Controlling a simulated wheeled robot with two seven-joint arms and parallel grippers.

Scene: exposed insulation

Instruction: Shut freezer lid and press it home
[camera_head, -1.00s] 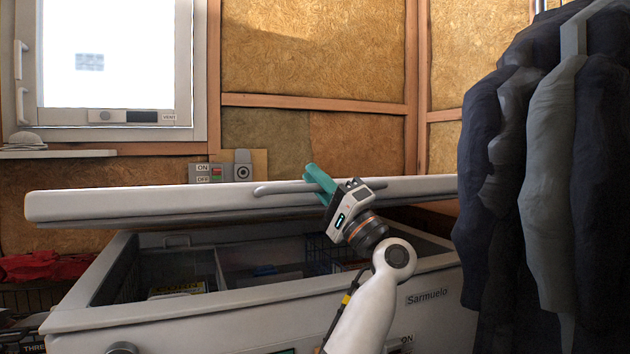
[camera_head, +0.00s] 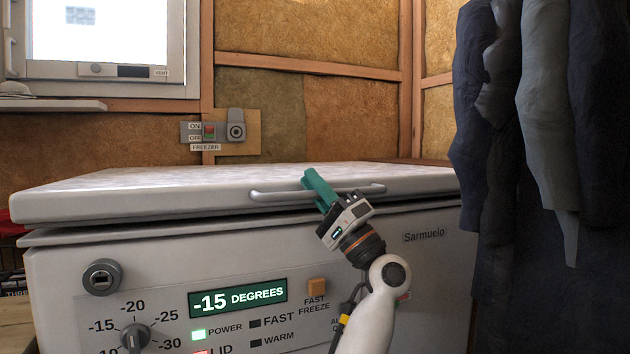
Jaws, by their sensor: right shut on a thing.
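The white freezer lid (camera_head: 150,197) lies low over the chest freezer (camera_head: 135,258). A narrow dark gap shows between the lid's front edge and the body, so the inside is hidden. The lid's grey bar handle (camera_head: 277,197) runs along its front edge. My right gripper (camera_head: 314,182), with green fingers, is shut on the handle near its middle. My left gripper is not in view.
The front panel carries a display (camera_head: 238,298) reading -15 degrees, a dial (camera_head: 134,337) and a lock (camera_head: 102,277). Dark hanging clothes (camera_head: 530,130) stand close on the right. A wall switch (camera_head: 209,132) sits behind the freezer.

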